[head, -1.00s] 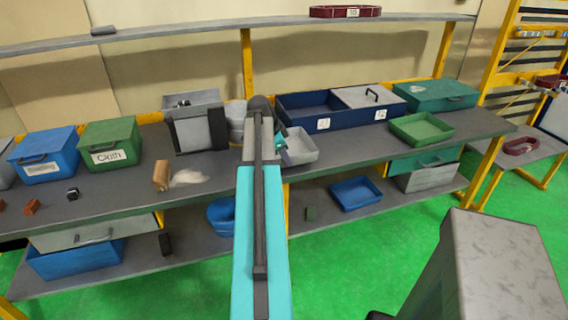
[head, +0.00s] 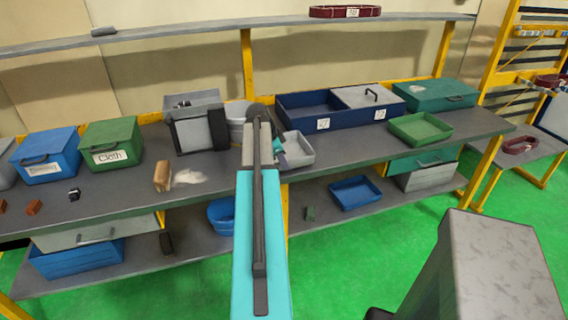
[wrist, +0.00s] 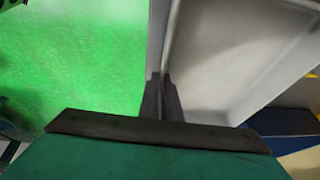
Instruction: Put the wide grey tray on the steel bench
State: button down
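The grey tray (head: 301,157) shows in the head view just right of my arm, over the middle of the long grey bench (head: 110,198). My gripper (head: 280,150) is at its left side, partly hidden by my arm. In the wrist view the tray (wrist: 235,45) fills the upper right. The dark fingers of my gripper (wrist: 164,90) are closed on its wall. Whether the tray's underside touches the bench top is not clear.
A navy bin (head: 300,118) stands behind the tray, and a green tray (head: 421,130) stands to its right. A grey bin (head: 236,115) and a dark-framed box (head: 195,130) stand to the left. Bare bench top shows in front.

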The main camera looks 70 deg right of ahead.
jog(key=shift+f, duration=0.4)
jog(key=shift+f, duration=0.15)
jog(key=c, duration=2)
grip_release()
jog(key=shift+r, duration=0.2)
jog(key=b+v, duration=0.2)
jog(key=v, duration=1)
jog(key=shift+s, duration=0.15)
